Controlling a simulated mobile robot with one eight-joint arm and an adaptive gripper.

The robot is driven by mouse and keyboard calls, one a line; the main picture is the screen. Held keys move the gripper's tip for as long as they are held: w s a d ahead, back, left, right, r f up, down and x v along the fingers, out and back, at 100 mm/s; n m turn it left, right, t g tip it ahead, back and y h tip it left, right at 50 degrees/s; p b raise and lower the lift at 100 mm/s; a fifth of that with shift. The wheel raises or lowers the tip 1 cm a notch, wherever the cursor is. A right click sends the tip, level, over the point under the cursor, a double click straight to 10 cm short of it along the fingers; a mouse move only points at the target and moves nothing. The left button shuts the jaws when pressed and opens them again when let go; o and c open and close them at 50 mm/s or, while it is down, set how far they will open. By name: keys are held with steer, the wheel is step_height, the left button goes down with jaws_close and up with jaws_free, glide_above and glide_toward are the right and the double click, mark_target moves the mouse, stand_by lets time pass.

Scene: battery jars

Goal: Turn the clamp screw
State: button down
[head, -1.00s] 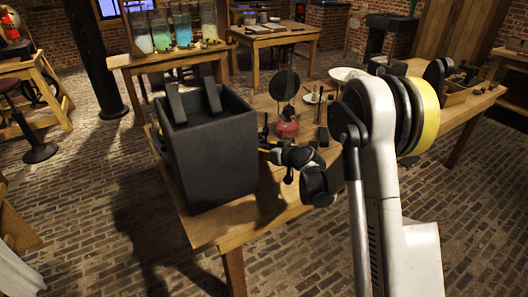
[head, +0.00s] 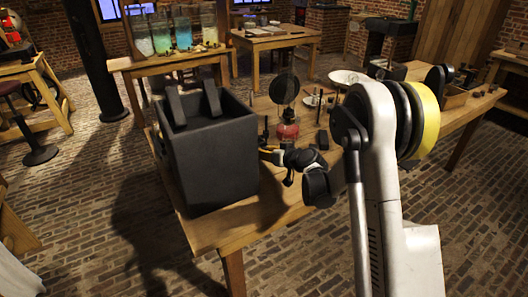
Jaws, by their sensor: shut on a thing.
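A large dark open-topped box-shaped jar (head: 212,155) stands on the near left end of the wooden table. Two dark slabs (head: 193,103) stick up out of its top. My gripper (head: 268,150) is low at the jar's right side, reaching left from my arm. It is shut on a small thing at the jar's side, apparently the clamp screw. The fingertips and the screw are too small and dark to make out clearly, and the screw's turn cannot be read.
A red-based burner or lamp (head: 288,128) and a dark round disc (head: 285,88) stand just behind my gripper. A white dish (head: 348,77) lies farther back. Several glass jars (head: 186,32) stand on another table behind. The near table corner (head: 228,235) is bare.

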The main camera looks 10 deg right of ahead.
steer(key=m+y, duration=0.2)
steer(key=m, duration=0.1)
steer(key=shift+d+m, duration=0.1)
steer(key=shift+m, duration=0.2)
steer(key=m+y, duration=0.2)
steer(key=m, duration=0.2)
steer(key=shift+f+y, duration=0.1)
steer(key=shift+y, duration=0.3)
steer(key=m+y, duration=0.1)
steer(key=m, duration=0.1)
steer(key=m+t, duration=0.1)
steer(key=m, duration=0.1)
steer(key=shift+f+m+y, duration=0.1)
steer(key=shift+m+y, duration=0.3)
steer(key=m+t, duration=0.2)
steer(key=m, duration=0.3)
steer(key=shift+m, duration=0.3)
steer(key=shift+t, duration=0.3)
steer(key=c, duration=1.1)
jaws_free()
steer(key=shift+o, duration=0.2)
